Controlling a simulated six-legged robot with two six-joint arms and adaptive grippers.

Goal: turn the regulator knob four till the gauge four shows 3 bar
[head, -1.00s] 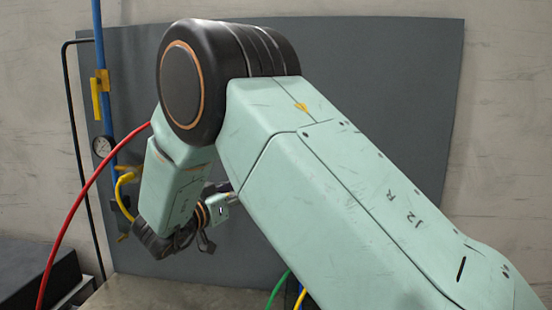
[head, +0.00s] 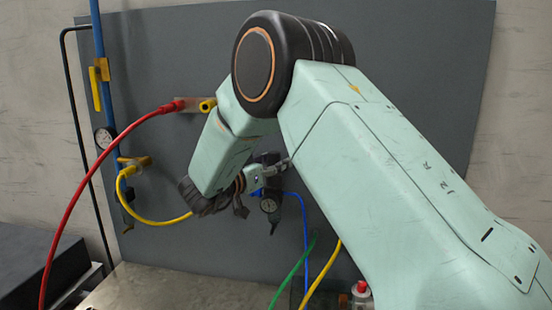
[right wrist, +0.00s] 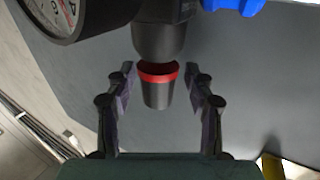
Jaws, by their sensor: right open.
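A black regulator knob with a red ring (right wrist: 157,90) hangs below a dark regulator body (right wrist: 160,38) in the right wrist view. Its label is not visible. A round white gauge (right wrist: 62,12) is cut off at the top left; its needle cannot be read. In the head view a small gauge (head: 268,205) sits beside my right wrist, too small to read. My right gripper (right wrist: 157,75) is open, its fingers on either side of the knob in the picture with gaps at both sides; depth is unclear. My left gripper is not in view.
A grey panel (head: 400,60) stands behind. A red hose (head: 75,225), yellow hose (head: 150,218), blue hose (head: 305,240) and green hose (head: 293,270) run nearby. A blue pipe (head: 98,45) with a yellow handle (head: 97,88) and pipe gauge (head: 104,138) stands left.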

